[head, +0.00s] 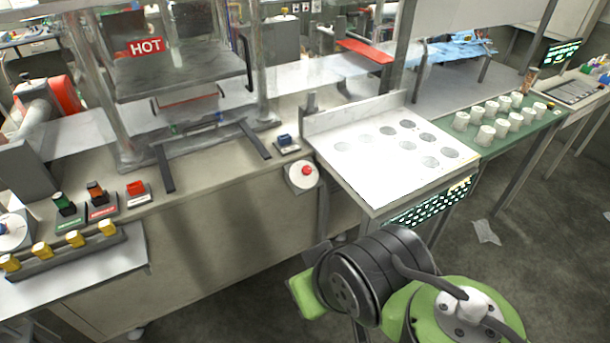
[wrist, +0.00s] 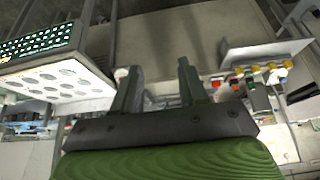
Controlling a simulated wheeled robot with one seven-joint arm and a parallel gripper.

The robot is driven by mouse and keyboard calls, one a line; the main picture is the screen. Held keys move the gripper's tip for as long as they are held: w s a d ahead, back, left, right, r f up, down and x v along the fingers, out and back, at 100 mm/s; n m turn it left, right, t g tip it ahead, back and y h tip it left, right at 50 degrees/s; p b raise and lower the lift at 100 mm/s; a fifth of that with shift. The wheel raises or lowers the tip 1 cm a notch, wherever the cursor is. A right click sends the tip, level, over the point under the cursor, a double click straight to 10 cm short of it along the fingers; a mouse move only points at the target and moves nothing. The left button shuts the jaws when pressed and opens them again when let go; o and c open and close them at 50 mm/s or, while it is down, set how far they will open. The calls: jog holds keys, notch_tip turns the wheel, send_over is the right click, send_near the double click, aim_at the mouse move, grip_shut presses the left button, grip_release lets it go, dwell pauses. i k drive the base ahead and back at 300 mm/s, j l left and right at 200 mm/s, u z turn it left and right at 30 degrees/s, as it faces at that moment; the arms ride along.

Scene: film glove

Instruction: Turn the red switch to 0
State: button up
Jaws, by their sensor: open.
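A red switch (head: 137,188) stands on a small plate on the bench at the left in the head view. Its position setting is too small to read. An orange-red switch (head: 97,192) and a green switch (head: 64,204) stand to its left. A small red spot (wrist: 216,83), seemingly the red switch, shows just right of the right finger in the wrist view. My gripper (wrist: 155,72) is open, with nothing between its two fingers. It is apart from the switches. Its fingers do not show in the head view.
A press marked HOT (head: 180,75) stands behind the switches. A row of yellow knobs (head: 75,239) lies in front. A red button (head: 306,171) is on the bench front, and a blue switch (head: 285,139) sits above it. A white plate table (head: 375,195) stands right.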

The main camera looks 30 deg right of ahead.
aim_at(306, 170)
jog(key=i, duration=1.1)
jog(key=l+z, duration=0.05)
